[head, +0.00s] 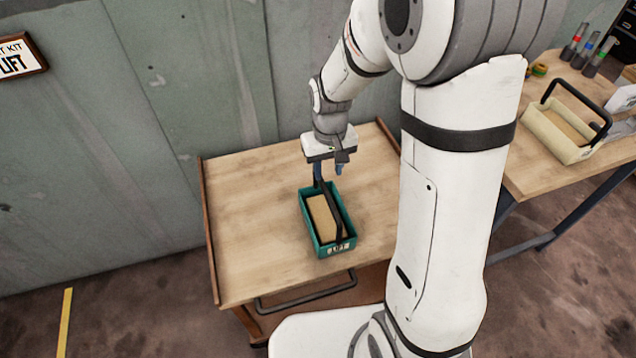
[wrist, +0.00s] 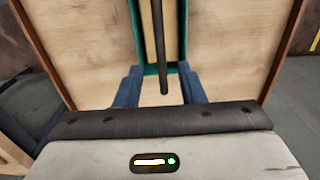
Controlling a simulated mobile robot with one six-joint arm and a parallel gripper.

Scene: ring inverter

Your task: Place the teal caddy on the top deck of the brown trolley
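The teal caddy (head: 347,246) stands upright on the wooden top deck of the brown trolley (head: 252,235), near its middle, and appears to rest on it. It has a dark bar handle (head: 333,212), a tan block inside and a label on its front. My gripper (head: 328,171) is just above the caddy's far end. In the wrist view my gripper (wrist: 158,78) has its blue fingers spread, with the handle (wrist: 160,50) between them and clear gaps on both sides. The caddy's teal rim (wrist: 138,30) is partly hidden there.
A workbench on the right holds a cream caddy (head: 548,133) with a dark handle, several marker-like tubes (head: 583,52) and a tape roll (head: 539,69). The trolley has raised brown side edges and a dark push bar (head: 306,292). Deck around the teal caddy is clear. A wall stands behind.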

